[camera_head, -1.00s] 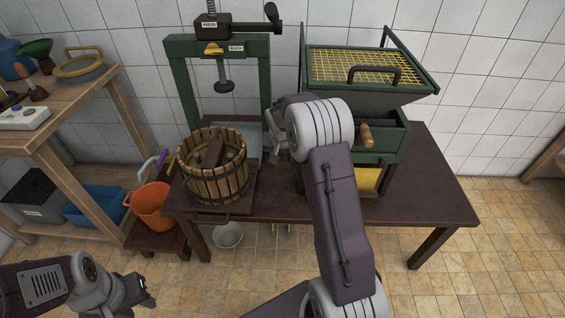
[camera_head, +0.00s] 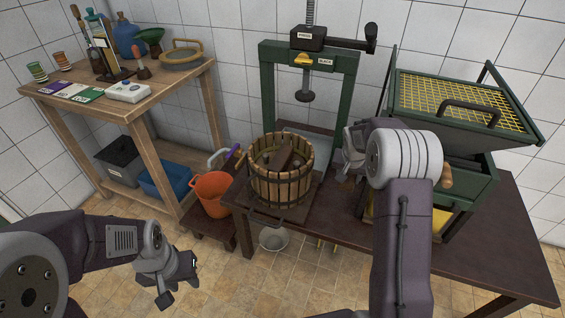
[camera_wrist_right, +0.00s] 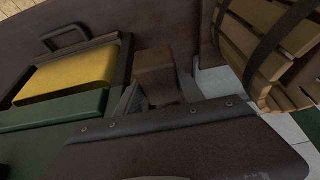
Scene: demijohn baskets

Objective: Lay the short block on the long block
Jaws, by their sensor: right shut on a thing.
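A dark brown block (camera_head: 279,152), apparently the long one, lies tilted across the inside of the slatted wooden basket (camera_head: 281,185) under the press. My right gripper (camera_head: 350,158) is just right of the basket in the head view, partly hidden by its own wrist. In the right wrist view it is shut on a short brown block (camera_wrist_right: 155,76), held beside the basket (camera_wrist_right: 270,50). The block's lower part is hidden by the gripper. My left gripper (camera_head: 182,285) is empty and looks open, low over the floor at the left.
The green press (camera_head: 268,90) has its screw and plate (camera_head: 305,96) above the basket. The crusher with a yellow grid (camera_head: 455,95) stands right of my right arm. An orange bucket (camera_head: 211,192) is left of the table (camera_head: 335,226). A wooden shelf (camera_head: 150,108) holds bottles and cups.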

